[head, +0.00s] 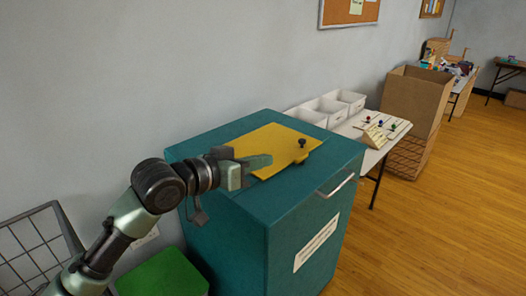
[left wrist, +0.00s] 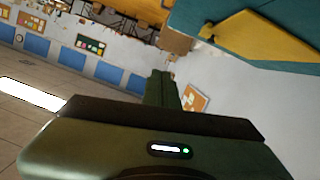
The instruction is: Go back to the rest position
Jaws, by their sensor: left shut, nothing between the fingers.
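My left gripper (head: 258,163) is shut and empty. In the head view it is over the left part of a teal cabinet (head: 262,202), beside or above a yellow flap (head: 272,152) on the cabinet's top. The flap has a dark knob (head: 302,143) near its right corner. In the left wrist view the closed fingers (left wrist: 161,88) point away from the camera, with nothing between them. The teal cabinet (left wrist: 190,15) and the yellow flap (left wrist: 265,42) show at that view's upper right. My right gripper is not in view.
A table (head: 375,158) with white bins (head: 328,108) and small coloured items stands behind the cabinet. A tall cardboard box (head: 412,100) is beyond it. A green-topped box (head: 162,275) and a wire rack (head: 35,245) are at lower left. Wooden floor (head: 440,235) is clear at right.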

